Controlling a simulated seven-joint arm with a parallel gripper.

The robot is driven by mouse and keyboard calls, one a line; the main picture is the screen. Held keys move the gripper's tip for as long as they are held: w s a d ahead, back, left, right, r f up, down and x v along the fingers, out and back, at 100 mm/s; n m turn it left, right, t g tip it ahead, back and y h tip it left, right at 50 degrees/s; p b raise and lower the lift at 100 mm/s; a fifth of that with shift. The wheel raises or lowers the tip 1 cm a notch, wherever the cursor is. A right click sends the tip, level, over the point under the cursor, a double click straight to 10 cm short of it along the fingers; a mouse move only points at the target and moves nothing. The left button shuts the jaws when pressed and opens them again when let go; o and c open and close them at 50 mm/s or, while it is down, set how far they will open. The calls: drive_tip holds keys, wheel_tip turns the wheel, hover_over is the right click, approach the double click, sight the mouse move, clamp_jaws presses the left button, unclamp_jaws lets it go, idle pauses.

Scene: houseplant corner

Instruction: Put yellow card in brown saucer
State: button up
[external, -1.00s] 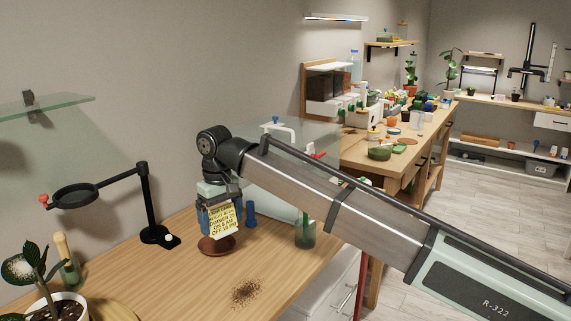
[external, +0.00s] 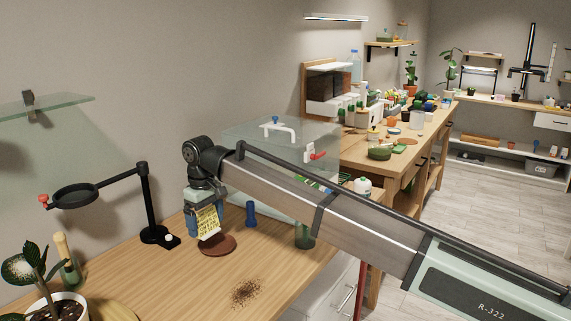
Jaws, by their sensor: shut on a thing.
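The yellow card (external: 208,222) with dark printed lines is in my gripper (external: 205,226), whose blue fingers are shut on it. The card hangs tilted, its lower edge in front of the left part of the brown saucer (external: 222,246). The saucer is a flat, round disc lying on the wooden table. My gripper is above and to the left of the saucer's middle. I cannot tell whether the card's lower edge touches the saucer.
A blue cylinder (external: 251,215) and a green glass jar (external: 305,235) stand right of the saucer. A black stand with a ring (external: 151,205) is at left. Spilled soil (external: 246,292) lies in front. A clear box (external: 273,160) stands behind. A potted plant (external: 62,305) is at front left.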

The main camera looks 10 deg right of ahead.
sight(207, 234)
drive_tip(key=shift+f, duration=1.95)
drive_tip(key=shift+f, duration=0.5)
drive_tip(key=o, duration=0.7)
drive_tip(key=shift+r, duration=0.1)
wheel_tip(207, 234, up, 13)
drive_tip(key=shift+f, duration=0.1)
